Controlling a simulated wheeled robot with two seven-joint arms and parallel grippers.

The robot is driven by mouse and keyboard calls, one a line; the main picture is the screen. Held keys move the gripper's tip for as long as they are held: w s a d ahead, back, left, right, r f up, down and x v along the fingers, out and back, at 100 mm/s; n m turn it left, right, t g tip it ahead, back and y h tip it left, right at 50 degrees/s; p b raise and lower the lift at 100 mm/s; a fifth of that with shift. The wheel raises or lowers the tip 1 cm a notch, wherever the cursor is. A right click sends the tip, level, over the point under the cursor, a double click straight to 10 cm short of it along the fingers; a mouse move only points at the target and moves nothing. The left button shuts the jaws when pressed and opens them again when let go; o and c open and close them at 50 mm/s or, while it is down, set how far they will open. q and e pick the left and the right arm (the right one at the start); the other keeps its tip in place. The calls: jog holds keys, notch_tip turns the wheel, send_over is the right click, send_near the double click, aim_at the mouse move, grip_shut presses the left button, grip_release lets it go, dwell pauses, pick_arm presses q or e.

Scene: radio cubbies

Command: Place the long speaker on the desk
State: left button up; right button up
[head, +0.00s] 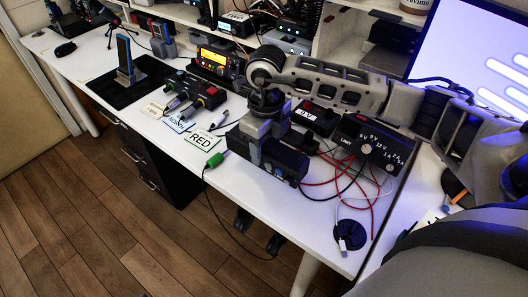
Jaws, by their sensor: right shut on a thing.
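My right arm reaches in from the right, and its right gripper (256,140) points down over the front middle of the desk (312,212). It is shut on a dark, long box, the long speaker (284,163), which lies lengthwise from left to right. The speaker is at the desk surface or just above it; I cannot tell whether it touches. The gripper hides part of its left end.
Paper labels, one reading RED (203,139), and a green-tipped cable (215,160) lie left of the speaker. A black power box (372,143) with red wires stands to its right. A black mat (110,84) holds a stand with a blue device. Shelves are behind.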

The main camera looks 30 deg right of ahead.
jog(key=shift+w+d+f, duration=0.15)
jog(key=shift+w+f, duration=0.45)
jog(key=shift+f, duration=0.15)
notch_tip(320, 180, down, 3)
jog(key=shift+p, duration=0.3)
jog(key=shift+f, duration=0.2)
jog(key=o, duration=1.3)
jog(key=shift+c, duration=0.2)
jog(key=shift+r, duration=0.15)
